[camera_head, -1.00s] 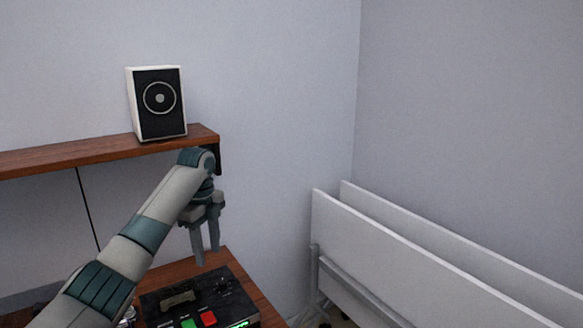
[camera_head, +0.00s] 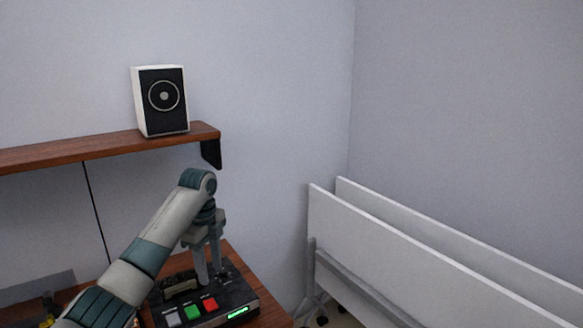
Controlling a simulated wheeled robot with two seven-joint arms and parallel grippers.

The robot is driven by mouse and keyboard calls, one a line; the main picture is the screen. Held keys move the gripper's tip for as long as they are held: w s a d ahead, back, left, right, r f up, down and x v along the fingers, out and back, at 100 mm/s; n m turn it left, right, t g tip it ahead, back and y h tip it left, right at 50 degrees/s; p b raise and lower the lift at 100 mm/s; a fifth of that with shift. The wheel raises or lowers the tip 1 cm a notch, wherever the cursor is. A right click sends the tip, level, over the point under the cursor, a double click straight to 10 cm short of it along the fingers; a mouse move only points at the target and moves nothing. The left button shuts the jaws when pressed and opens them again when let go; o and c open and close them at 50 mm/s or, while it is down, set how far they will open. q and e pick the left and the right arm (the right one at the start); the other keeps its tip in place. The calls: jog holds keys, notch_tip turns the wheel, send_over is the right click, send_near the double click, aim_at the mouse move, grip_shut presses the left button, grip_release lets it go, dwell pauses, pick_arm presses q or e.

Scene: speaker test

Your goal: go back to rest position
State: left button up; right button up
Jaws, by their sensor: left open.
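My left gripper (camera_head: 209,268) points downward over the back part of a black device (camera_head: 222,304). Its two fingers are apart, with nothing seen between them. Whether the fingertips touch the device cannot be told. The device has grey, green and red buttons and a lit green display, and it sits on a brown wooden table (camera_head: 270,308). My left arm comes in from the lower left and covers part of the device and table. My right gripper is not in view.
A white speaker with a black front (camera_head: 163,100) stands on a wooden wall shelf (camera_head: 95,150) above the table. White folded panels on a metal frame (camera_head: 400,262) stand at the right. A yellow item (camera_head: 48,308) shows at the lower left.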

pick_arm(q)
jog(key=s+d+f+n+t+h, duration=0.1)
jog(key=s+d+f+n, duration=0.25)
jog(key=s+f, duration=0.85)
jog(key=s+d+f+n+t+h, duration=0.1)
jog(key=s+d+f+n, duration=0.3)
jog(key=s+f, duration=0.85)
jog(key=s+a+n+t+y, duration=0.1)
jog(key=s+a+n, duration=0.25)
jog(key=s, duration=0.55)
jog(key=s+a+f+n, duration=0.1)
jog(key=s+a+n, duration=0.1)
jog(key=s+n, duration=0.5)
jog(key=s+a+n+t+y, duration=0.1)
jog(key=s+a+n, duration=0.15)
jog(key=s, duration=0.85)
notch_tip(320, 180, down, 28)
jog(key=g, duration=0.2)
jog(key=s+a+f+b, duration=0.1)
jog(key=s+f, duration=0.8)
jog(key=f, duration=0.1)
jog(key=s+a+f+g, duration=0.1)
jog(key=s+a+f, duration=0.1)
jog(key=s+f, duration=0.8)
jog(key=shift+a+m+b, duration=0.3)
jog(key=shift+m+b, duration=0.05)
jog(key=shift+m, duration=0.1)
